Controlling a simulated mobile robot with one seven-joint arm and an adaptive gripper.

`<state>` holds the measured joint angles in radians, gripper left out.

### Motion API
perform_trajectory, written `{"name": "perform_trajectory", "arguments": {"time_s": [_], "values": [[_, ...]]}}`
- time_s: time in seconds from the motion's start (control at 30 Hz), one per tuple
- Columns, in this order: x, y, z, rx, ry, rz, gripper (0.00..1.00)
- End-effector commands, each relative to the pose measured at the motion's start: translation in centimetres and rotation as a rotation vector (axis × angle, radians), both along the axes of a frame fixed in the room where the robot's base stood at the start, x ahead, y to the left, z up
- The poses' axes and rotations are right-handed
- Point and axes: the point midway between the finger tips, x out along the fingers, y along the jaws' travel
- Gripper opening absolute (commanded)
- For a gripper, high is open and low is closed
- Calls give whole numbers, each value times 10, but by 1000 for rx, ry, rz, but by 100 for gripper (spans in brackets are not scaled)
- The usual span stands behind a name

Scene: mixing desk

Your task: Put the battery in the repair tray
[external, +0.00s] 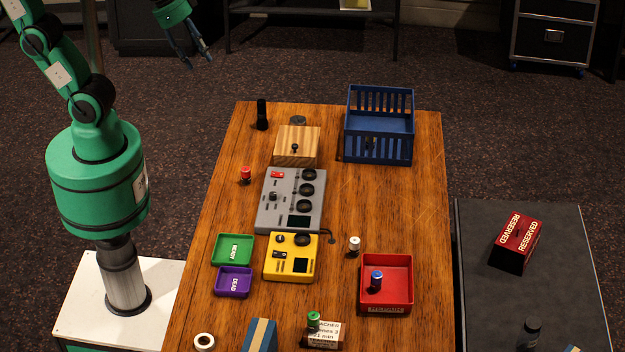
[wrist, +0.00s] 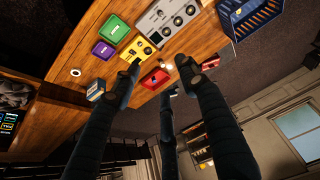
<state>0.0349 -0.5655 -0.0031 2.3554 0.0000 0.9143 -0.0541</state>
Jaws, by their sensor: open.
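My gripper (external: 200,62) is open and empty, high beyond the far left of the desk; its dark fingers (wrist: 157,68) also fill the wrist view's middle. Several small battery-like cylinders are on the desk: a red one (external: 245,176) at left, a white one (external: 354,244) right of the yellow box, and a green one (external: 313,320) at the front. A blue one (external: 376,281) stands inside a red tray (external: 400,263). That tray's front label is too small to read; the tray also shows in the wrist view (wrist: 155,78). A green tray (external: 233,248) reads READY and a purple tray (external: 234,280) reads DEAD.
A grey mixer (external: 291,200), a yellow box (external: 291,257), a wooden box (external: 297,146) and a tall blue basket (external: 379,126) stand on the desk. A black cylinder (external: 262,116) stands at the far left. The right strip of the desk (external: 425,200) is clear.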

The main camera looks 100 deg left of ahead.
Motion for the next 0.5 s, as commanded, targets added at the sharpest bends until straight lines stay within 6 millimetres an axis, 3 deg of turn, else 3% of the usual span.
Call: {"name": "perform_trajectory", "arguments": {"time_s": [0.2, 0.5], "values": [[-46, 9, -17, 14, -35, -7, 44], [-70, 13, -30, 23, -51, -14, 44]]}}
